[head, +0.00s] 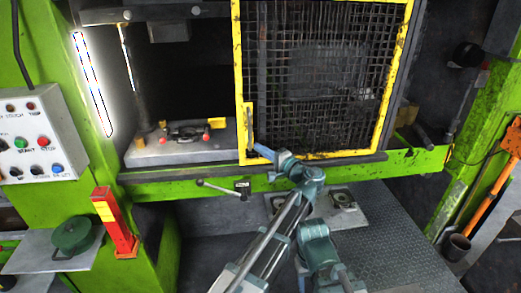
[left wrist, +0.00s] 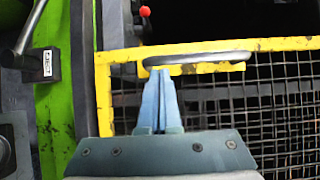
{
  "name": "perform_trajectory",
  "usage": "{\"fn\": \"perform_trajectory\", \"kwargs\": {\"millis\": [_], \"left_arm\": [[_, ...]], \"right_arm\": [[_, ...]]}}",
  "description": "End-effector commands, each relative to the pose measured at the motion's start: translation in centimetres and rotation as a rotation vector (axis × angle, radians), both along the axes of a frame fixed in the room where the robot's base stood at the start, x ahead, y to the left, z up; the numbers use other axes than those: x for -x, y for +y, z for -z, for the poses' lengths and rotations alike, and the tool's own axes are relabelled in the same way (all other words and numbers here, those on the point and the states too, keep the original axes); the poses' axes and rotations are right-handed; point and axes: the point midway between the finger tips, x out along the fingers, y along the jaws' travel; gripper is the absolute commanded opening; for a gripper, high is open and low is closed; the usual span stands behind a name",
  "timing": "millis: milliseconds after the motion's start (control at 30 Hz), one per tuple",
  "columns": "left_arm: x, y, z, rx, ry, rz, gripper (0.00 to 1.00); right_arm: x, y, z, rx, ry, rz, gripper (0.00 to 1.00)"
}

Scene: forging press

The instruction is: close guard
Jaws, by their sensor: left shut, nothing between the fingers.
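The guard (head: 325,80) is a yellow-framed mesh panel across the right part of the press opening. The left part of the opening is uncovered. My left gripper (head: 258,149) is at the lower end of this handle. In the left wrist view the shut fingers (left wrist: 158,75) point at the handle (left wrist: 195,53) near one end, with nothing between them. I cannot tell whether they touch it. My right gripper is not clearly in view.
A die (head: 187,133) with red knobs sits on the press bed (head: 160,151) in the open part. A lever (head: 220,188) sticks out below the bed. A control box (head: 35,140) and a red post (head: 115,222) stand at left. An orange-handled tool (head: 485,200) leans at right.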

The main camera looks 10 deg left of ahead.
Motion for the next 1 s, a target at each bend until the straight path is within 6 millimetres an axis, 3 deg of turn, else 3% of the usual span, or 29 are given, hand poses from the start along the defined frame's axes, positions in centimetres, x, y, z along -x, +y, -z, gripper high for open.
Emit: {"fn": "perform_trajectory", "kwargs": {"millis": [167,367,1000], "left_arm": [[0.2,0.5,0.0,0.000,0.000,-0.001,0.00],[1.5,3.7,0.0,0.000,0.000,-0.006,0.00],[8.4,24.8,0.0,0.000,0.000,-0.010,0.00]], "right_arm": [[0.0,0.0,0.0,0.000,0.000,0.000,0.50],[0.0,0.0,0.0,0.000,0.000,0.000,0.50],[0.0,0.0,0.0,0.000,0.000,0.000,0.50]]}}
